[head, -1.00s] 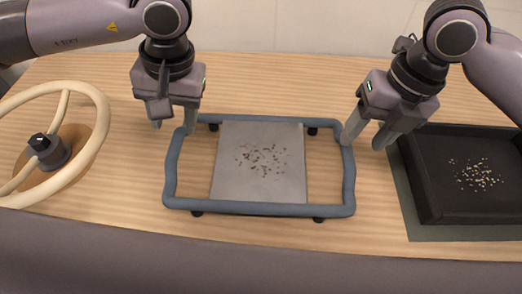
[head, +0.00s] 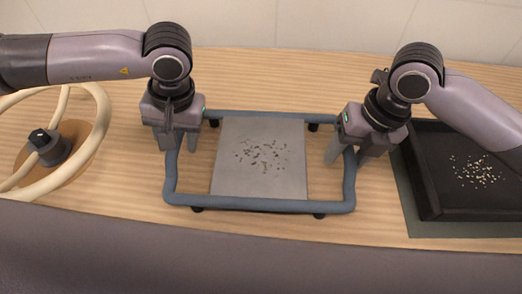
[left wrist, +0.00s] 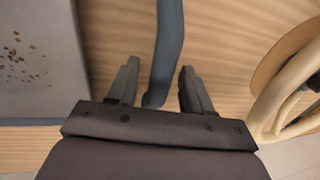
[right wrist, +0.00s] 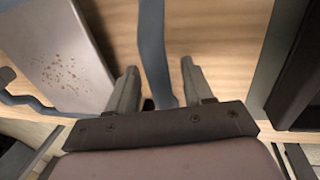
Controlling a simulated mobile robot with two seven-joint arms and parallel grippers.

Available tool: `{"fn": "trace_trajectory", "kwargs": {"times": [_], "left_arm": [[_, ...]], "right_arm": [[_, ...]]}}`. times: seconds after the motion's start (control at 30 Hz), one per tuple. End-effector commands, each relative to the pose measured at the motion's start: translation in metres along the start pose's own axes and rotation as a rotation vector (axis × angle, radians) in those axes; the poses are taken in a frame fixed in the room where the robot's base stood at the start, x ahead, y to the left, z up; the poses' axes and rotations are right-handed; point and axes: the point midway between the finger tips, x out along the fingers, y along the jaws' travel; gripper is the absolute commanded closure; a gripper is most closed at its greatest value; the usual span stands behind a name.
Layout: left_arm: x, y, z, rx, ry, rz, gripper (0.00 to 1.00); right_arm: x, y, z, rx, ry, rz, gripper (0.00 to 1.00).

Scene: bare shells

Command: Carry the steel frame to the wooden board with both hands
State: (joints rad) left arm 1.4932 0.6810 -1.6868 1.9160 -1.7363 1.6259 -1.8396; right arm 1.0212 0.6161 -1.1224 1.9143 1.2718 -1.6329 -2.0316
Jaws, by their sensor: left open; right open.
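The steel frame (head: 262,205) is a blue-grey tube rectangle with rounded corners and small dark feet. It rests on the wooden table. My left gripper (head: 181,152) is at its left side bar. In the left wrist view that bar (left wrist: 168,45) runs between the open fingers (left wrist: 158,78). My right gripper (head: 350,160) is at the right side bar. In the right wrist view that bar (right wrist: 152,45) runs between the open fingers (right wrist: 160,80). Neither gripper is closed on the frame. I cannot make out a wooden board separate from the table top.
A grey sheet (head: 225,180) with dark specks lies inside the frame's outline. A cream steering wheel (head: 98,120) stands at the left. A black tray (head: 425,185) with pale bits sits on a grey-green mat (head: 440,230) at the right. Bare table (head: 270,80) lies behind the frame.

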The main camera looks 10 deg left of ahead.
Motion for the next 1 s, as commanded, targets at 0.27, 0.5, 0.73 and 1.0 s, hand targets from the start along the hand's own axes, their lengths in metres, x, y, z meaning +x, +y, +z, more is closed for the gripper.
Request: {"fn": "trace_trajectory", "kwargs": {"times": [0.27,0.5,0.73,1.0], "left_arm": [[-0.0003,-0.0001,-0.0001,0.000,0.000,0.000,1.00],[-0.0005,-0.0002,-0.0002,-0.001,0.000,0.000,1.00],[-0.0007,-0.0002,-0.0002,-0.001,0.000,0.000,1.00],[-0.0009,-0.0003,-0.0004,-0.001,0.001,0.000,1.00]], "right_arm": [[-0.0004,0.0000,0.0001,0.000,0.000,0.000,1.00],[-0.0007,-0.0001,0.0002,0.000,-0.001,0.000,1.00],[-0.0009,-0.0001,0.0003,0.000,-0.001,0.000,1.00],[-0.0011,-0.0001,0.0004,0.001,-0.001,0.000,1.00]]}}
